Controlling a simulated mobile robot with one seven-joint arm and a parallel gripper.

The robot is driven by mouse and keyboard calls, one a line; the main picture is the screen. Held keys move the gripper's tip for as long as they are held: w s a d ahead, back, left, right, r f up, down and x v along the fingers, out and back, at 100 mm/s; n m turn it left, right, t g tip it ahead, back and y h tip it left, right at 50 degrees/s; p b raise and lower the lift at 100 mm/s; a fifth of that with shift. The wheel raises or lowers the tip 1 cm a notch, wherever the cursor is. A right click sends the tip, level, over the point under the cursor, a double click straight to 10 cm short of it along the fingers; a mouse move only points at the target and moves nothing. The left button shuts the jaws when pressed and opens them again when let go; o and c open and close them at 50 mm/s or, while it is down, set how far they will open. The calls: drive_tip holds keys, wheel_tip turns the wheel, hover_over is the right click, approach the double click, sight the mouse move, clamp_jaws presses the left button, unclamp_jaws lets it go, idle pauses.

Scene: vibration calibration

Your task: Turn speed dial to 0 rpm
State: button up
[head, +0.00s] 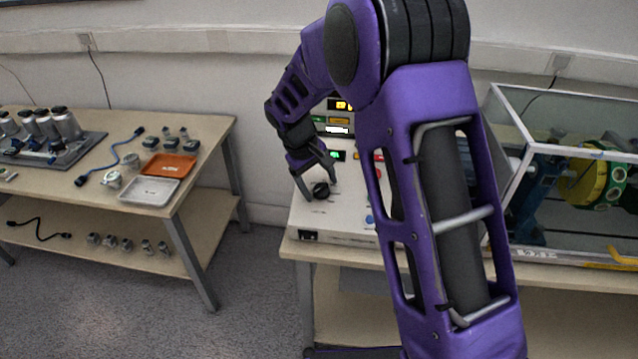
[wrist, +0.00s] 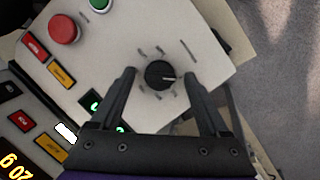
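The speed dial (wrist: 158,75) is a round black knob with a pale pointer line, on the sloped white panel of the control box (head: 335,217). In the wrist view its pointer line points to the right. The dial also shows in the head view (head: 321,190), at the left front of the box. My gripper (wrist: 160,74) is open, with one finger on each side of the dial. A gap shows between each finger and the knob in the wrist view. The labels around the dial are too small to read.
A red button (wrist: 65,30) and a green button (wrist: 100,4) sit on the same panel. Lit displays (head: 342,104) stand behind. A clear-walled case (head: 570,110) with a yellow-green wheel is at right. A left table (head: 205,135) holds trays and parts.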

drive_tip(key=shift+r, duration=0.1)
drive_tip(key=p+v, duration=0.1)
drive_tip(key=v, duration=1.6)
drive_tip(key=shift+s+a+r, duration=0.1)
